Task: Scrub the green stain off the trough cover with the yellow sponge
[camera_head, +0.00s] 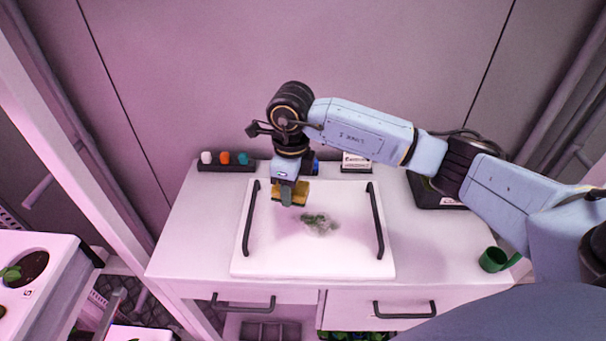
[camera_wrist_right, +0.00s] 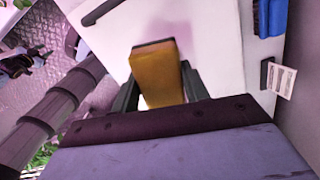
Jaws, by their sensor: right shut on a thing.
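The trough cover (camera_head: 262,262) is a white panel with two dark handles, lying on the white bench. A blotchy green stain (camera_head: 319,224) sits near its middle. My right gripper (camera_head: 288,198) is over the upper left part of the cover, up and left of the stain. It is shut on the yellow sponge (camera_head: 302,190), which also shows between the fingers in the right wrist view (camera_wrist_right: 158,75). I cannot tell whether the sponge touches the cover. The stain is not visible in the right wrist view. My left gripper is not in view.
A dark rack with white, orange and teal caps (camera_head: 226,166) stands at the back left of the bench. A small label card (camera_head: 356,161) is at the back. A green cup (camera_head: 493,260) stands at the right front. The bench drawers have dark handles (camera_head: 404,310).

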